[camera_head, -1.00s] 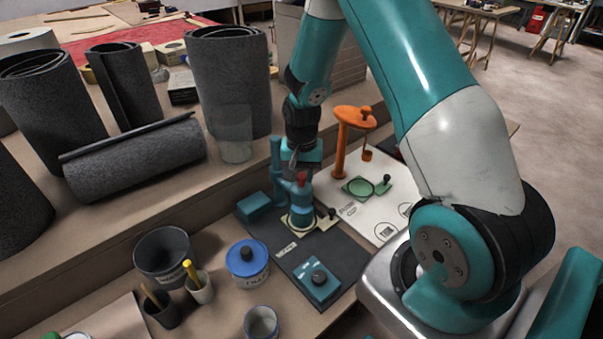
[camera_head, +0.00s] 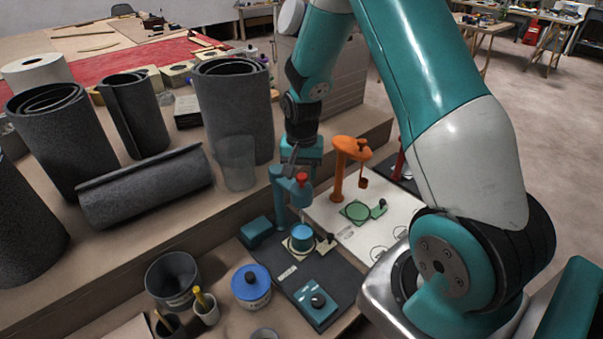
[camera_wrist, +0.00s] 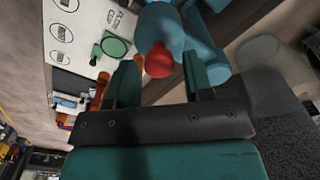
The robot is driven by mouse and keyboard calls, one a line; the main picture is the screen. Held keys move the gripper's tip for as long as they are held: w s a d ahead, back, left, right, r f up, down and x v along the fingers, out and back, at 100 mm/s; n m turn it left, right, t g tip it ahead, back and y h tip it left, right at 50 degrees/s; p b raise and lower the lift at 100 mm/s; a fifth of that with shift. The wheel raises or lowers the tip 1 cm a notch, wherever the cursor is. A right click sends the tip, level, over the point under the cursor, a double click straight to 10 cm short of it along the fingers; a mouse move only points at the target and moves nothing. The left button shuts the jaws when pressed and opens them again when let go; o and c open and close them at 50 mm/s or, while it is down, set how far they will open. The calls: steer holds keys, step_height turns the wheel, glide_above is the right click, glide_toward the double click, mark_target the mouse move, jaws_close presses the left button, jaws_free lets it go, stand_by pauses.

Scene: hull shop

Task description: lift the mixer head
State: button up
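The teal mixer (camera_head: 280,208) stands on a dark mat with its head (camera_head: 289,186) raised above a teal pot (camera_head: 302,236). A red knob (camera_head: 302,179) sits on top of the head. My gripper (camera_head: 299,163) is just above the knob, with its tips hard to make out in the head view. In the wrist view, the gripper (camera_wrist: 160,68) is open, its fingers either side of the red knob (camera_wrist: 158,61) with a gap showing on both sides. The teal mixer head (camera_wrist: 162,28) lies behind the knob.
An orange stand (camera_head: 338,176) and a green round pad (camera_head: 356,211) are on a white board to the right. A blue-lidded tin (camera_head: 250,285), grey bucket (camera_head: 171,278) and teal switch box (camera_head: 316,304) stand in front. Dark rolls (camera_head: 148,187) fill the shelf at left.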

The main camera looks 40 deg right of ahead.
steer(key=shift+o, duration=0.5)
step_height(320, 180, up, 17)
steer(key=b, duration=0.1)
steer(key=shift+r, duration=0.15)
stand_by(0.4)
steer(key=s+a+r+n+y, duration=0.2)
steer(key=s+a+n, duration=0.6)
steer(key=s+a, duration=0.3)
steer(key=s+a+r+n+y, duration=0.1)
steer(key=s+a+n+y, duration=0.1)
steer(key=s+a+n, duration=0.5)
steer(key=s+a, duration=0.4)
steer(key=shift+a+r+n, duration=0.3)
steer(key=shift+r+n, duration=0.05)
steer(key=shift+n, duration=0.05)
